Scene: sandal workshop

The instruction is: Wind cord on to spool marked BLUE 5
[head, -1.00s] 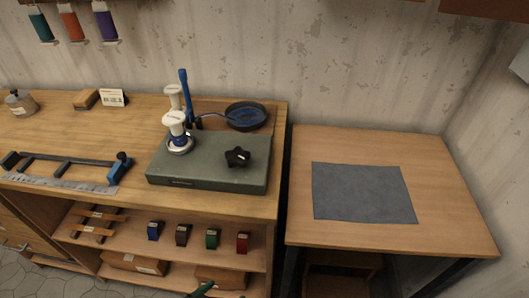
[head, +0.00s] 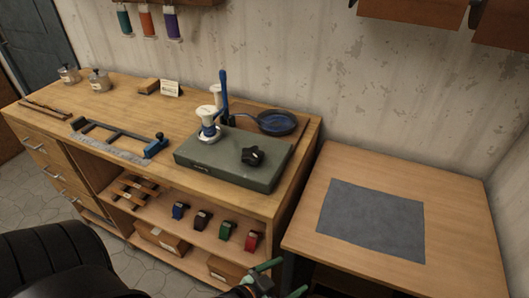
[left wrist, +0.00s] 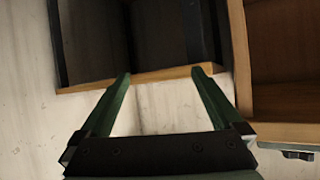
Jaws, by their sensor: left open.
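A grey-green winder base (head: 228,165) with a black star knob (head: 252,156) stands on the workbench's right part. A white spool (head: 208,116) with a blue band low on it stands upright on the base. A second white spool-like part (head: 216,94) and an upright blue bar (head: 223,88) are behind it. A dark round dish (head: 277,122) at the back right holds blue cord. No marking BLUE 5 is legible. My left gripper (head: 283,278) is low in front of the bench, open and empty; its green fingers show in the left wrist view (left wrist: 162,75). My right gripper is out of view.
A frame with a ruler (head: 115,138) lies left of the winder. Small blue, brown, green and red items (head: 227,230) line the shelf below. The side table (head: 330,165) holds a grey mat (head: 372,218). Coloured cord reels (head: 146,22) hang on the wall.

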